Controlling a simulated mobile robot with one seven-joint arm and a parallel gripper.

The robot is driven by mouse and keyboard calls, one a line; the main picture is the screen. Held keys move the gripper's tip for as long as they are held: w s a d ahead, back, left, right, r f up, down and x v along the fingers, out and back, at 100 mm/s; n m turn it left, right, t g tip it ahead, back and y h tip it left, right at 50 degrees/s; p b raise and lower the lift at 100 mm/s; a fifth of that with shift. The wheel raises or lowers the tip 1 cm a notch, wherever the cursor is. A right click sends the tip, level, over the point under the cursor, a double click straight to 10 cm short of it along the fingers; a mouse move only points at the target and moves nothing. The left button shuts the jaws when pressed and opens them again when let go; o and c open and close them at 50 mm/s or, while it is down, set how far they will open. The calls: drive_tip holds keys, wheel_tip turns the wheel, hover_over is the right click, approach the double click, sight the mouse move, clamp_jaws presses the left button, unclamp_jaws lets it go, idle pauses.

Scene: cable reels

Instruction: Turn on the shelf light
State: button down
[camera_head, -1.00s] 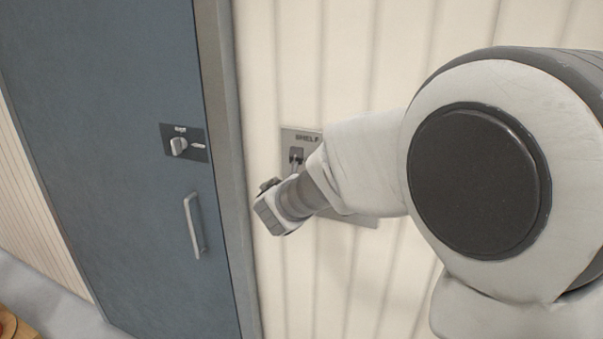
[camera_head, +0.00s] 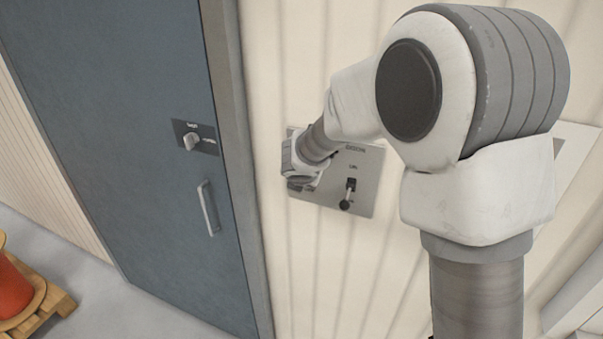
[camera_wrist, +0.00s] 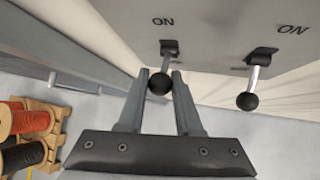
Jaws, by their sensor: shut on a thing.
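The grey switch panel (camera_head: 327,201) is on the white wall, right of the door. In the wrist view, the left lever (camera_wrist: 169,53) hangs from its slot below an "ON" label and ends in a black ball knob (camera_wrist: 158,84). My gripper (camera_wrist: 160,73) is shut on this left lever, a finger on each side near the knob. The right lever (camera_wrist: 254,77) is free and points down, also below an "ON" label; it shows in the head view (camera_head: 347,196). In the head view my gripper and wrist hide the panel's left part, including the held lever and its name.
Cable reels (camera_wrist: 28,117) stand on a pallet on the floor. Clear floor lies between them and the wall.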

drive_tip(key=shift+r+p, duration=0.1)
drive_tip(key=shift+p, duration=0.2)
idle(0.4)
drive_tip(key=c, duration=0.6)
unclamp_jaws()
drive_tip(key=v, duration=1.7)
drive_tip(key=shift+w+r, duration=0.1)
drive_tip(key=shift+r, duration=0.25)
